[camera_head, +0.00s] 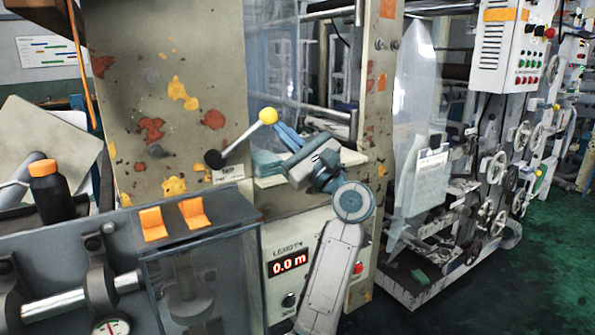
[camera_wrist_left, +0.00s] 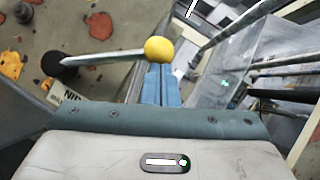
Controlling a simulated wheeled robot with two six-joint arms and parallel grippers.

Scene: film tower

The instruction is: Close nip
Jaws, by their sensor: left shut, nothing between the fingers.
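The nip lever is a metal rod with a yellow ball knob (camera_head: 268,116) and a black hub (camera_head: 214,159) on the paint-chipped machine panel. In the head view it slants up to the right from the hub. The NIP label (camera_head: 229,173) is just below it. My left gripper (camera_head: 277,126) is shut and empty, its blue fingertips right by the knob. In the left wrist view the knob (camera_wrist_left: 158,49) stands just beyond the fingertips (camera_wrist_left: 161,70); I cannot tell whether they touch. My right gripper is not in view.
A length display (camera_head: 288,262) reading 0.0 m sits below. A black bottle with an orange cap (camera_head: 51,190) and orange clips (camera_head: 194,213) are at the left. A control box (camera_head: 508,45) and handwheels (camera_head: 493,168) are at the right. Green floor (camera_head: 540,260) is open at lower right.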

